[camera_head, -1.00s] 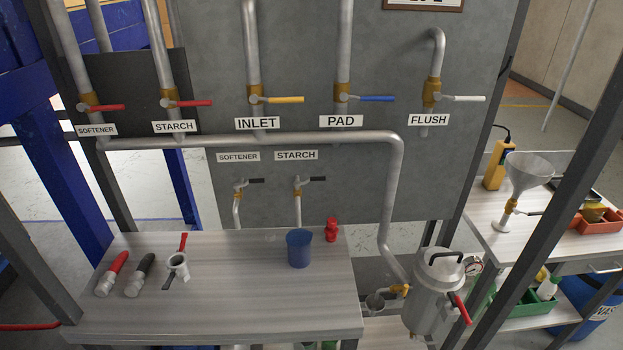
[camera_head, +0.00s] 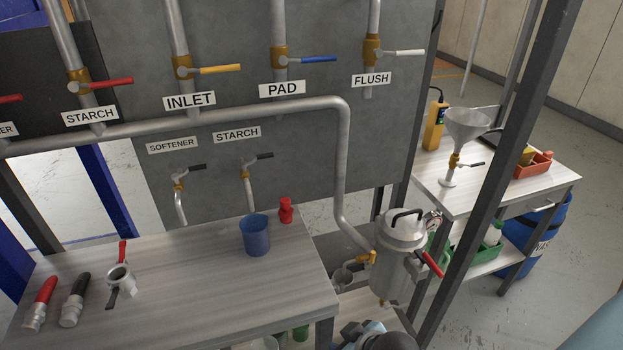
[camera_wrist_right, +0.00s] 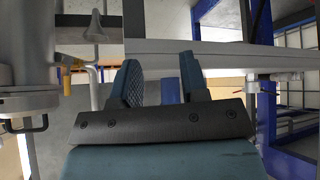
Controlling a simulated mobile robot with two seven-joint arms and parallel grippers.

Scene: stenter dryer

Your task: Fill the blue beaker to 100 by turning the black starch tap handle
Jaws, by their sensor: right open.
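The blue beaker (camera_head: 256,236) stands upright on the grey bench near its back right edge. The starch tap's black handle (camera_head: 262,156) points right, under the lower STARCH label. Its spout pipe (camera_head: 247,192) comes down behind and slightly left of the beaker; I cannot tell whether it is over the beaker. The beaker's level is not readable. My right gripper (camera_wrist_right: 163,85) is open and empty in the wrist view, with a blue shape, apparently the beaker (camera_wrist_right: 170,92), beyond its fingers. Part of this gripper shows at the head view's bottom edge, in front of the bench. My left gripper is not in view.
The similar softener tap (camera_head: 190,170) is left of the starch tap. A red object (camera_head: 286,210) stands right behind the beaker. Couplings (camera_head: 75,300) and a valve (camera_head: 120,278) lie at the bench's left. The metal canister (camera_head: 398,255) stands beyond its right edge.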

